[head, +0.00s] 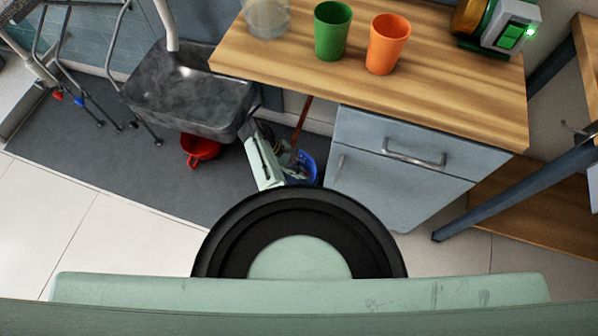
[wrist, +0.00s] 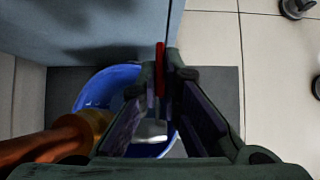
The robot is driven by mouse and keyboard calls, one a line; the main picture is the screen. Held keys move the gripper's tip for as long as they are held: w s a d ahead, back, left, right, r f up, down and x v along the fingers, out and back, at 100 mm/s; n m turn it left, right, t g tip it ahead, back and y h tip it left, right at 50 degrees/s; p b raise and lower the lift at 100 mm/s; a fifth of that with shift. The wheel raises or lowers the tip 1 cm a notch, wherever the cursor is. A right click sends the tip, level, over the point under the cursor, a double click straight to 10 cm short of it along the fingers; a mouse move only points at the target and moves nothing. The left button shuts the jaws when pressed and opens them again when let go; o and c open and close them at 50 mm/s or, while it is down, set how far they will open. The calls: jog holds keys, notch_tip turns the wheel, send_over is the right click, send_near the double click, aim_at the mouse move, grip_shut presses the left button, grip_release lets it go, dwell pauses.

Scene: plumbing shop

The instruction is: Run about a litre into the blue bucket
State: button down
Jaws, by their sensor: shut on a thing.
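The blue bucket (head: 308,168) stands on the dark mat beside the grey cabinet, partly hidden by my arm in the head view. In the wrist view, the bucket (wrist: 92,92) lies below my fingers, which cover much of it. My gripper (wrist: 167,70) is shut on a thin red thing (wrist: 160,58); I cannot tell whether this belongs to the bucket. A pale grey piece (wrist: 151,131) shows between the fingers over the bucket. A brown handle (wrist: 55,142) leans at the bucket's left side. The grey sink (head: 190,95) with a white spout (head: 166,22) is at the left.
A red container (head: 200,149) sits under the sink. The wooden worktop (head: 290,62) holds a green cup (head: 332,32), an orange cup (head: 388,45), a clear vessel (head: 267,18) and a machine with a green light (head: 510,28). The cabinet (head: 395,170) hems the bucket in. Open floor (head: 110,235) lies at the left.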

dwell(0.3)
jog(key=c, duration=1.8)
grip_release()
jog(key=shift+r, duration=0.1)
jog(key=v, duration=1.2)
jog(key=shift+o, duration=0.4)
